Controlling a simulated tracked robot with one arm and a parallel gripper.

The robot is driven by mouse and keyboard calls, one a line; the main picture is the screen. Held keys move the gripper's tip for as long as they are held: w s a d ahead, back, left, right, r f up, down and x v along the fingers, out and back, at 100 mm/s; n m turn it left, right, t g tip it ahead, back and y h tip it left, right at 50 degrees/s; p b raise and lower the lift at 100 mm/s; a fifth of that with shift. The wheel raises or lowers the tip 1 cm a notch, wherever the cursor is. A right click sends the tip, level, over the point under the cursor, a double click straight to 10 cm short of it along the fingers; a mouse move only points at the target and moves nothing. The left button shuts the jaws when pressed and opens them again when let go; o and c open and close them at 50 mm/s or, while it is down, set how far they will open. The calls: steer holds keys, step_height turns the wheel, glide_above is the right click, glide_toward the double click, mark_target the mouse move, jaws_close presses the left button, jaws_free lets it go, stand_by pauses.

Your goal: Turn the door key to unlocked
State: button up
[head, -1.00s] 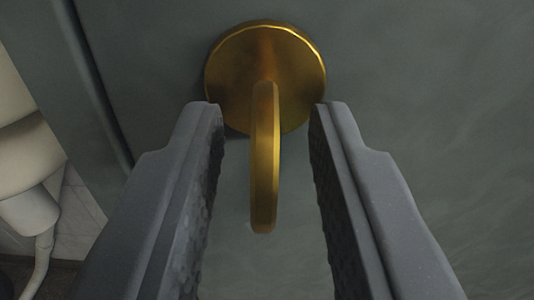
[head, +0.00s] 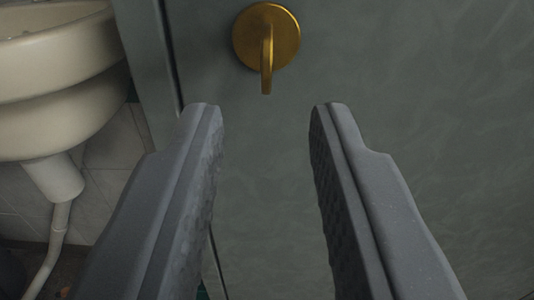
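The door key is a brass thumb-turn (head: 267,72) that hangs straight down from a round brass plate (head: 285,33) at the top middle of the head view. It is mounted on a grey-green door (head: 420,130). My gripper (head: 266,108) is open, with one dark finger on each side of the picture. Its fingertips are below the key and apart from it. Nothing is between the fingers.
A cream washbasin (head: 62,75) with a pipe (head: 58,225) below it stands at the left, by a tiled wall. The door's vertical edge runs down left of the key. The door face to the right is bare.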

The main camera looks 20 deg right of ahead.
steer(key=shift+v, duration=2.9)
step_height(320, 180, up, 34)
steer(key=a+n+y, duration=0.1)
steer(key=a+y, duration=0.2)
steer(key=y, duration=0.3)
steer(key=s+d+r+n+g, duration=0.1)
steer(key=s+d+r, duration=0.2)
steer(key=s+r, duration=0.8)
steer(key=s+d+r+n, duration=0.1)
steer(key=s+d+r, duration=0.3)
steer(key=s+r, duration=0.8)
steer(key=s, duration=0.3)
steer(key=shift+r+g+b, duration=0.15)
steer(key=shift+g+b, duration=0.15)
steer(key=shift+g, duration=0.1)
steer(key=shift+s+d, duration=0.1)
steer(key=shift+s, duration=0.05)
